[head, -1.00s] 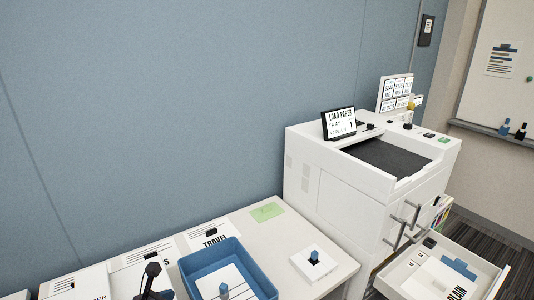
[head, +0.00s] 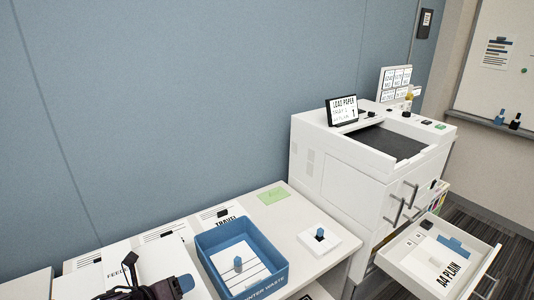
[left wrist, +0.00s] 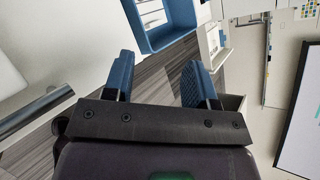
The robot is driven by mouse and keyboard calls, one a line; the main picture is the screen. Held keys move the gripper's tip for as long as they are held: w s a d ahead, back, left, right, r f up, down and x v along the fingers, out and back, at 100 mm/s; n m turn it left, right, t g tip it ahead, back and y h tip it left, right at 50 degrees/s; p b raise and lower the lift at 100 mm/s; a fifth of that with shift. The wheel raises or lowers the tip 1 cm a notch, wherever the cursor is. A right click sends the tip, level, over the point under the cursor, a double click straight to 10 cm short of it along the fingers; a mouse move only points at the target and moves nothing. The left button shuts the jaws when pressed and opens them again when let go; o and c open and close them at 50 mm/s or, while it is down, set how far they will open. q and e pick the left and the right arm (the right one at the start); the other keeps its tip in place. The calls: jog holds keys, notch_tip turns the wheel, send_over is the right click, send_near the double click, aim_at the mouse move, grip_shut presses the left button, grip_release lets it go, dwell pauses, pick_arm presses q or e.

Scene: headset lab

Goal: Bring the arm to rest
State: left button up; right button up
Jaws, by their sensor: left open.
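My left gripper (head: 172,288) shows at the bottom left edge of the head view, dark with a blue fingertip, in front of the white table and left of the blue bin. In the left wrist view the same gripper (left wrist: 158,80) has its two blue fingers spread apart, with nothing between them. The rest of the left arm is mostly cut off by the picture's lower edge. My right gripper is in neither view.
A blue waste bin (head: 208,240) stands on the white table (head: 300,207). A small white box (head: 335,247) sits to its right. The white printer (head: 340,180) stands further right, its paper drawer (head: 488,262) pulled open. The blue wall closes off the back.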

pick_arm(q)
jog(key=d+r+n+t+h, duration=0.1)
jog(key=d+r+n+t, duration=0.15)
jog(key=n, duration=1.25)
jog(key=s+a+f+n+y, duration=0.3)
jog(key=s+a+f+n, duration=0.1)
jog(key=s+f+n, duration=0.3)
jog(key=s+a+f+n+g+y+b, duration=0.1)
jog(key=s+a+f+n+y, duration=0.3)
jog(key=s+f+n, duration=0.4)
jog(key=s+a+n, duration=0.1)
jog(key=s, duration=0.2)
jog(key=shift+s+n, duration=0.3)
jog(key=shift+n, duration=0.1)
